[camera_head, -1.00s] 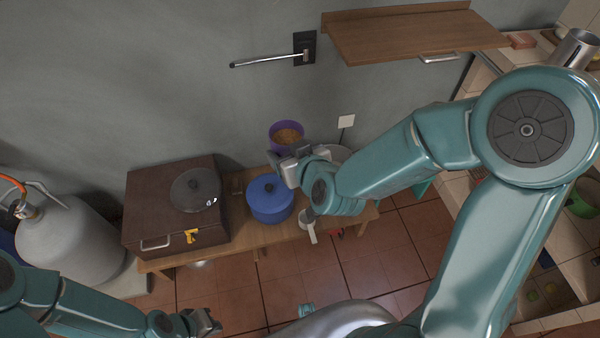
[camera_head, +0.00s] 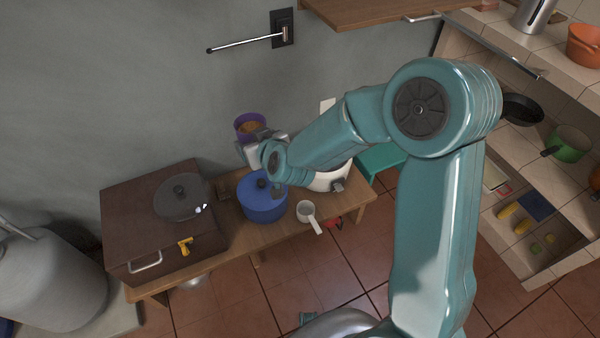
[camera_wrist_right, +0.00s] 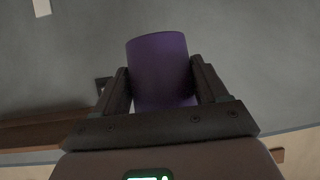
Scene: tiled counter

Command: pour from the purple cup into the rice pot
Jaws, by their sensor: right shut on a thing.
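The purple cup (camera_head: 240,123) is in the head view, in front of the grey wall and above the back of the wooden bench; orange-brown contents show in its mouth. My right gripper (camera_head: 262,141) is shut on the cup. In the wrist view the purple cup (camera_wrist_right: 160,70) sits between both fingers of my right gripper (camera_wrist_right: 163,90). A white rounded pot or cooker (camera_head: 328,183), perhaps the rice pot, stands right of a lidded blue pot (camera_head: 262,206). My right arm hides much of the white pot, and its opening is not visible. My left gripper is out of view.
A brown box stove (camera_head: 150,225) with a dark lid on it fills the bench's left end. A small white pan (camera_head: 308,212) lies at the bench's front. A wooden shelf (camera_head: 370,10) juts from the wall above. A tiled counter (camera_head: 480,80) stands at right.

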